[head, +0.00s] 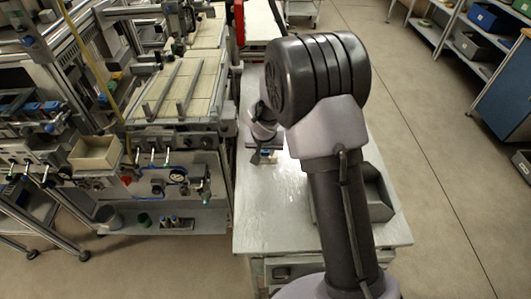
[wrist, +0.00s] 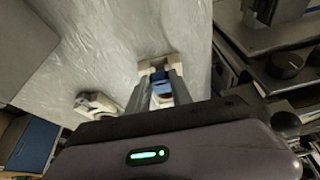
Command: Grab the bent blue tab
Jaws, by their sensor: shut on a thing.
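The blue tab (wrist: 161,86) shows between the two fingers of my gripper (wrist: 160,80) in the wrist view. My gripper is shut on it, just above the light worktop (wrist: 100,45). A pale piece shows around the tab and the fingertips; its full shape is hidden by the fingers. In the head view my gripper (head: 256,158) is low over the worktop, left of my arm. A small bluish patch (head: 268,154) shows beside the fingers there, too small to tell its bend.
A pale, rounded object (wrist: 97,104) lies left of my fingers in the wrist view. A grey open bin (head: 378,198) stands on the worktop, partly behind my arm. Machinery with a conveyor (head: 178,92) borders the worktop on the left. The near worktop is clear.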

